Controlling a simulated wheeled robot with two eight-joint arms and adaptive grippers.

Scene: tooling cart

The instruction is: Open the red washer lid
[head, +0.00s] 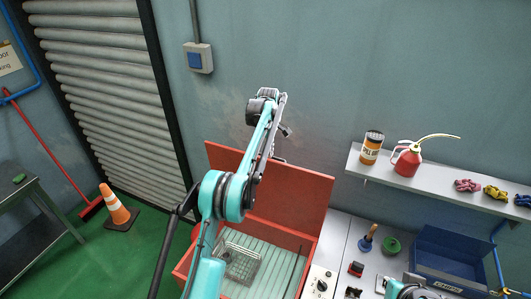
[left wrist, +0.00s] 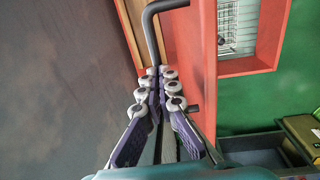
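The red washer lid (head: 300,198) stands raised and nearly upright at the back of the red washer (head: 313,250), whose basin is open to view. My left arm reaches over the washer, and my left gripper (head: 284,132) is at the lid's top edge, partly hidden by its own links. In the left wrist view the lid (left wrist: 184,45) shows beside the fingers. A bent grey bar handle (left wrist: 152,35) runs down between the fingertips of my left gripper (left wrist: 161,75), which look closed around it.
A wire basket (head: 240,262) sits in the basin. A shelf (head: 430,185) on the right wall holds an orange can (head: 371,148) and a red oil can (head: 408,162). A blue bin (head: 450,260) stands on the counter. A traffic cone (head: 114,205) is on the green floor at left.

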